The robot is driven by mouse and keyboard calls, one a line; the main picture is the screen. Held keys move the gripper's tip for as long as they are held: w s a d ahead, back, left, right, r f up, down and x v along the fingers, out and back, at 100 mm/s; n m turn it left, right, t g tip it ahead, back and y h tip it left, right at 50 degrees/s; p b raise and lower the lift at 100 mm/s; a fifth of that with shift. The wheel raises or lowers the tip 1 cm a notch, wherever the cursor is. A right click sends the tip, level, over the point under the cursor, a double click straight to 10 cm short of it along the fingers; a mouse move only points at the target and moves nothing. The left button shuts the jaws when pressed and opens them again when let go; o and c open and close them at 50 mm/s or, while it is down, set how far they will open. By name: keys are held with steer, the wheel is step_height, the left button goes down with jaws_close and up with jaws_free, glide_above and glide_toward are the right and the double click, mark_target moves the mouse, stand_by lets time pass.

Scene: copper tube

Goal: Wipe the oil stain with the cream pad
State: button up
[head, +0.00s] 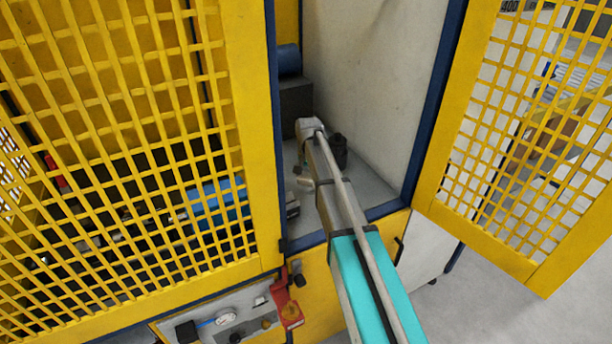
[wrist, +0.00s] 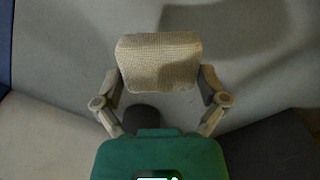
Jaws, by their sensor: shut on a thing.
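The cream pad (wrist: 160,64) is a woven, rounded block in the upper middle of the wrist view. My gripper (wrist: 163,84) is shut on it, with one finger at each side. In the head view my gripper (head: 302,170) is small, inside the open cabinet above the grey floor, partly hidden by my arm. The pad appears there as a small pale shape (head: 307,184). Darker patches lie on the grey surface in the wrist view, but I cannot tell stain from shadow. I cannot tell whether the pad touches the surface.
A yellow mesh door (head: 482,140) stands open at right; a yellow mesh panel (head: 130,130) covers the left. A dark cylinder (head: 339,151) stands beside my arm. A dark block (head: 296,100) is at the back. Bare grey floor (head: 372,186) shows at right inside the cabinet.

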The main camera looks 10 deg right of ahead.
mark_target(308, 195)
step_height(308, 195, down, 7)
steer(key=b, duration=0.6)
steer(key=shift+r, duration=0.15)
steer(key=shift+d+r, duration=0.1)
steer(key=shift+d, duration=0.1)
steer(key=shift+w+d, duration=0.35)
steer(key=shift+d, duration=0.55)
steer(key=shift+w+d, duration=0.3)
steer(key=shift+d, duration=0.55)
steer(key=shift+s+a+r, duration=0.1)
steer(key=shift+s+a, duration=0.15)
steer(key=shift+a, duration=0.35)
steer(key=shift+s+a, duration=0.2)
steer(key=shift+a, duration=0.35)
steer(key=shift+s+a, duration=0.15)
steer(key=shift+a, duration=0.55)
step_height(308, 195, up, 7)
steer(key=p, duration=0.7)
steer(key=shift+a+r+p, duration=0.1)
steer(key=shift+r+p, duration=0.1)
steer(key=shift+p, duration=0.15)
steer(key=shift+f, duration=0.2)
